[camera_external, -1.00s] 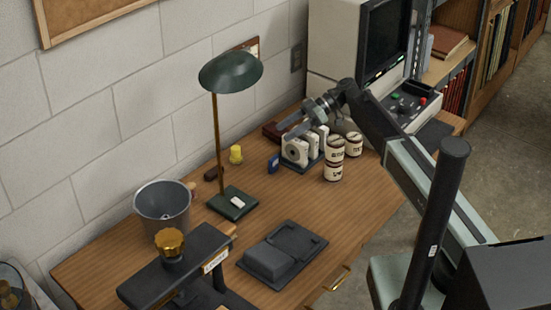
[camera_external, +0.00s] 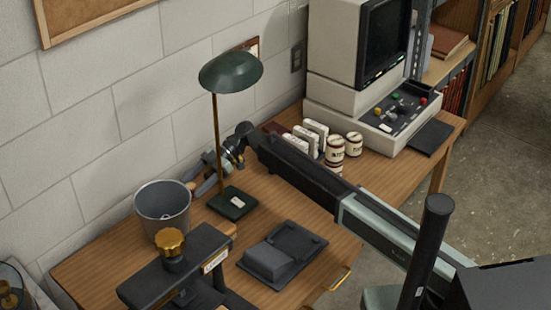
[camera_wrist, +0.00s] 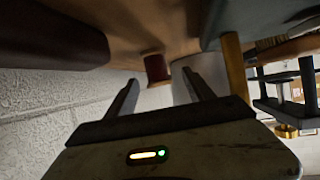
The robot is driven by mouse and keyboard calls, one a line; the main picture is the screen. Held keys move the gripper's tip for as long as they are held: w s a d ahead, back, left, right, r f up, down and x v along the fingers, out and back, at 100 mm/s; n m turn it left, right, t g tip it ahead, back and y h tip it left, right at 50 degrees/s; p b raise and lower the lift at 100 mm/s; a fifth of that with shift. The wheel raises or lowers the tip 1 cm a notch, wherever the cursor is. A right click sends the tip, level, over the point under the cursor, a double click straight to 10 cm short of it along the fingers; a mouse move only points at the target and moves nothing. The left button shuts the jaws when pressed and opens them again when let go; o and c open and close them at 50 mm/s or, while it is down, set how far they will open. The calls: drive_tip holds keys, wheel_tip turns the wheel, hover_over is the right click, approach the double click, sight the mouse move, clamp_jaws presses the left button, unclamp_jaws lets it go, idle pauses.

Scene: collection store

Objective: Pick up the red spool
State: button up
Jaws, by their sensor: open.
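The red spool (camera_wrist: 157,68) shows in the wrist view as a small dark red cylinder with tan ends. It lies beyond my fingertips, between their lines, near the grey bucket (camera_wrist: 203,72). My gripper (camera_wrist: 161,80) is open with nothing between its fingers. In the external view my gripper (camera_external: 204,182) is low over the desk, between the lamp stem and the bucket (camera_external: 162,205), its fingers pointing towards the wall side of the bucket. There the spool is mostly hidden; a small tan part shows by the bucket rim.
The green lamp (camera_external: 231,72) has its brass stem close beside my gripper; the stem (camera_wrist: 234,68) also shows in the wrist view. A dark red object (camera_wrist: 52,36) is at the upper left there. The wall (camera_external: 110,130) is close behind.

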sight(190, 188)
drive_tip(key=b+x, duration=0.2)
drive_tip(key=x, duration=0.3)
drive_tip(key=shift+a, duration=0.1)
drive_tip(key=shift+r, duration=0.15)
drive_tip(key=shift+w, duration=0.1)
clamp_jaws()
